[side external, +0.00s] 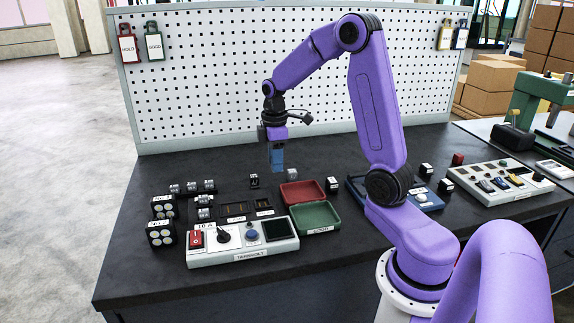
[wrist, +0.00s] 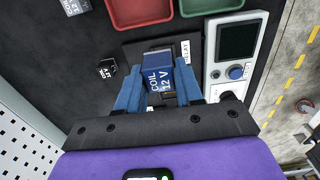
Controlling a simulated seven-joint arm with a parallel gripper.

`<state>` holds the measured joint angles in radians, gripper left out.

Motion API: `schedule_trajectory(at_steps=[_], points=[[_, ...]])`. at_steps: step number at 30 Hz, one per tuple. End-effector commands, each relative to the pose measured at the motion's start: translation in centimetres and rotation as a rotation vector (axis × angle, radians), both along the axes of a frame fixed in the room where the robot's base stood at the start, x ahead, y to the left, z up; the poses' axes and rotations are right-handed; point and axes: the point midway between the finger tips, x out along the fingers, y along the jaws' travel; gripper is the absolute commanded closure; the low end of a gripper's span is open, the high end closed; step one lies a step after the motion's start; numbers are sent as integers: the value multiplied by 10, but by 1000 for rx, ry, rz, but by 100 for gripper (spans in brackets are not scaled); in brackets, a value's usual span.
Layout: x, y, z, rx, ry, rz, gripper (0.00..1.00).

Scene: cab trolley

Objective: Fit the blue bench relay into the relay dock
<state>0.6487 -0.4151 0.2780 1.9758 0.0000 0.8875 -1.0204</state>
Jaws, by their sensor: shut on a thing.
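The blue bench relay (wrist: 158,78), with "COIL 12 V" printed on its face, is between the two blue fingers of my gripper (wrist: 158,90) in the wrist view. My gripper is shut on it. In the side external view my gripper (side external: 277,163) points down and is raised above the bench; the relay cannot be told apart from the fingers there. A dark plate with a white label (wrist: 186,52), which looks like the relay dock, lies beyond the relay in the wrist view. The relay and fingers hide much of it, including any socket.
A red tray (side external: 303,193) and a green tray (side external: 316,217) lie right of the dark slotted plates (side external: 234,209). A white control console (side external: 243,243) stands in front. Small dark blocks (side external: 209,185) stand at left. A pegboard (side external: 220,85) closes the back.

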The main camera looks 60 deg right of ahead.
Motion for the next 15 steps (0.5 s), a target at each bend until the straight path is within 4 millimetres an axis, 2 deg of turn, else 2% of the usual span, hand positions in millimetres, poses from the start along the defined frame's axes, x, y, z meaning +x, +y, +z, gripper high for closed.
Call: schedule_trajectory(at_steps=[3, 6, 15], points=[[20, 21, -2, 0, 1, 3, 94], [29, 30, -3, 0, 0, 1, 94], [32, 34, -15, 0, 1, -2, 94]])
